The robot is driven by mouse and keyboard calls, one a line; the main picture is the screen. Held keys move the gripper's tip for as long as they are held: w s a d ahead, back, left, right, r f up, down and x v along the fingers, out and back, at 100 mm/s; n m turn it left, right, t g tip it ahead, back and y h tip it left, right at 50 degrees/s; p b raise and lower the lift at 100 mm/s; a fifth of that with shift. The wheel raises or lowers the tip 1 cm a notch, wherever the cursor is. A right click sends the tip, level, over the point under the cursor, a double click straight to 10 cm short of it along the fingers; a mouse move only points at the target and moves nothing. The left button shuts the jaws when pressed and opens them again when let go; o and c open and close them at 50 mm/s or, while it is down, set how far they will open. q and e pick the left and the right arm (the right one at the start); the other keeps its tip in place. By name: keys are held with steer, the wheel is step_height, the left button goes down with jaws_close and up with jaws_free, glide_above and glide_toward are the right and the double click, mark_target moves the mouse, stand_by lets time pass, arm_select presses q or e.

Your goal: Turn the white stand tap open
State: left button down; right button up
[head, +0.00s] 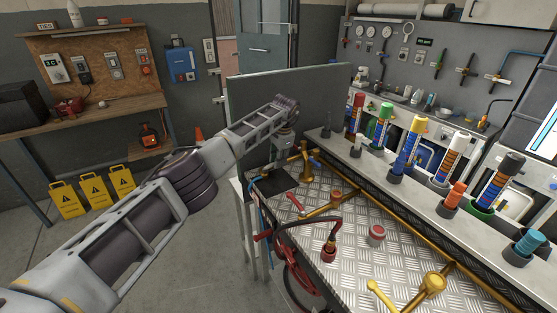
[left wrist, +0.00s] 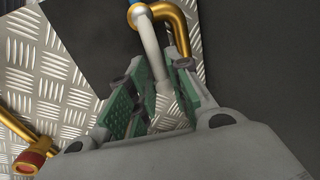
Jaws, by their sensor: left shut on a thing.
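In the left wrist view, a white lever (left wrist: 150,45) runs down from beside a curved gold pipe (left wrist: 172,20) into the gap between my green-padded fingers. In the head view, a gold stand tap (head: 306,168) with a blue part rises from the far left of the metal-plate bench. My left gripper (head: 283,152) is just left of it, pointing down. My left gripper is shut on the white lever; its fingers (left wrist: 155,108) lie on either side of it. In the head view the lever is mostly hidden by my gripper. My right gripper is not in view.
A black mat (head: 272,181) lies below the gripper. Nearby on the bench are a red tap (head: 329,252) with a dark hose, a red button (head: 377,234) and a gold tap (head: 430,284). A shelf with several coloured tubes (head: 407,147) runs along the right. A grey panel (head: 318,90) stands behind.

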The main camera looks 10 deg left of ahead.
arm_select(q)
steer(key=c, duration=1.5)
jaws_free()
steer(key=shift+s+d+r, duration=0.25)
steer(key=shift+s+r, duration=0.05)
steer(key=shift+r, duration=1.65)
steer(key=shift+s+d+r, duration=0.25)
steer(key=shift+r, duration=1.7)
steer(key=shift+s+d+r, duration=0.25)
steer(key=shift+s+r, duration=0.05)
steer(key=shift+r, duration=1.65)
